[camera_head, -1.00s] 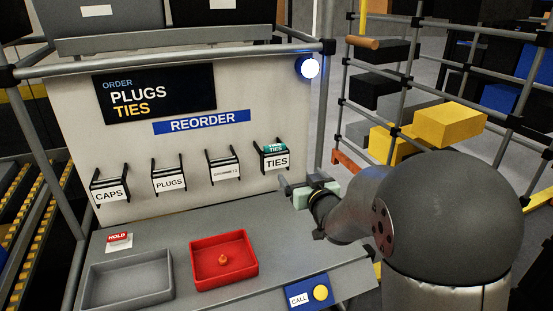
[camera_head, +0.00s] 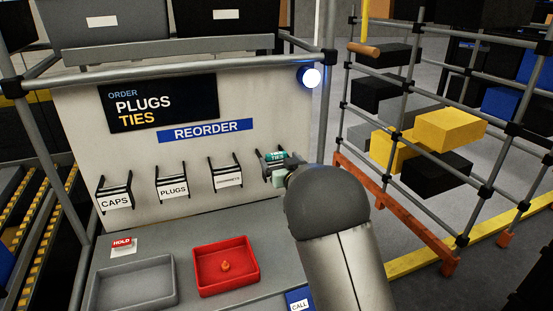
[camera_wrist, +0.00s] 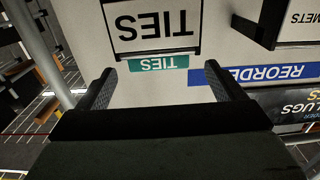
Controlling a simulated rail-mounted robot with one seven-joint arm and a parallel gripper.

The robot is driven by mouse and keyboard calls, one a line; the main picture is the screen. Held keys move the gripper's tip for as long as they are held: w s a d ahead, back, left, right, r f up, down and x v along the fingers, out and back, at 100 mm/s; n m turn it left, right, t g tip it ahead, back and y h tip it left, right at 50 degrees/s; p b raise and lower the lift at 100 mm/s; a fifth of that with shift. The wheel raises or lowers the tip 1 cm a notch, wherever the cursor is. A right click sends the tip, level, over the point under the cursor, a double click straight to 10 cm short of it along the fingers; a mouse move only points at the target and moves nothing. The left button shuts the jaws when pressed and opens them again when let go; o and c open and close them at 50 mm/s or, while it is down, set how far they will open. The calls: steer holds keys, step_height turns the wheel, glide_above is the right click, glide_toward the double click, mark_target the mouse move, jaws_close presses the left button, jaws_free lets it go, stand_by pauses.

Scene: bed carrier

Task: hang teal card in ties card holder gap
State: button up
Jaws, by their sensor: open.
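The teal card (camera_head: 275,156), lettered TIES, shows at the top of the ties card holder at the right end of the holder row. In the wrist view, which is upside down, the teal card (camera_wrist: 158,63) shows just past the edge of the white TIES label of the ties card holder (camera_wrist: 152,28). My gripper (camera_wrist: 160,72) is open, one finger on either side of the card, with visible space between each finger and the card. In the head view my gripper (camera_head: 278,168) is in front of the holder and hides most of its label.
Card holders for caps (camera_head: 114,203), plugs (camera_head: 173,190) and a third (camera_head: 227,180) line the board to the left. Below are a grey tray (camera_head: 130,287), a red tray (camera_head: 226,267) and a red HOLD card (camera_head: 122,243). A metal rack with boxes (camera_head: 445,130) stands right.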

mark_target(277, 156)
steer(key=p+x, duration=0.1)
steer(key=x, duration=0.3)
steer(key=shift+w, duration=0.15)
steer(key=c, duration=1.1)
steer(key=shift+o, duration=0.2)
